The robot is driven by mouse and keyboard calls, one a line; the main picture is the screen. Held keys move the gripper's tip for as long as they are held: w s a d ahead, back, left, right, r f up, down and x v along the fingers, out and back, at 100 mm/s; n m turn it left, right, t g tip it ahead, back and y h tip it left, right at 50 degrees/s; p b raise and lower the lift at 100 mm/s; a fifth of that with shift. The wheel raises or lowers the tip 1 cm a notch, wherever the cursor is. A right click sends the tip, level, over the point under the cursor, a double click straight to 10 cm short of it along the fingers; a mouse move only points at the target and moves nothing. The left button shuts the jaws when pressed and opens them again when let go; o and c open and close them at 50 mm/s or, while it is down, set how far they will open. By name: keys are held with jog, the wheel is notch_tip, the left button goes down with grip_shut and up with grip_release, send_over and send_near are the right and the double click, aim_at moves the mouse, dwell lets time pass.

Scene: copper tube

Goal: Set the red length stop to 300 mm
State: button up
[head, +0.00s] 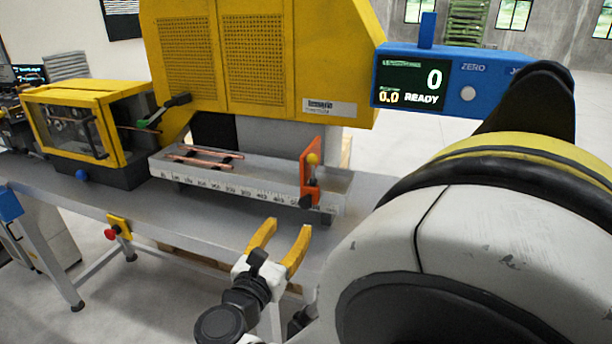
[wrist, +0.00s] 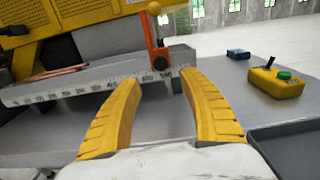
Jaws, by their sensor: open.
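The red length stop (head: 309,176) is an orange-red upright plate with a yellow knob (head: 313,158). It stands on the scaled rail (head: 235,188) near the rail's right end, among the higher printed numbers. The exact reading is too small to tell. My gripper (head: 280,237) is open and empty, in front of and below the rail. In the wrist view the stop (wrist: 156,45) is beyond and between the yellow fingertips (wrist: 160,78), apart from them.
Copper tubes (head: 202,159) lie on the bed left of the stop. A yellow guarded machine (head: 85,125) stands at the left. A blue display (head: 440,80) reads 0 and READY. A yellow box with a green button (wrist: 275,80) and a dark tray (wrist: 290,145) are at right.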

aim_at(303, 205)
jog(key=b+x, duration=0.2)
jog(key=x, duration=0.8)
jog(key=shift+w+d, duration=0.15)
grip_shut()
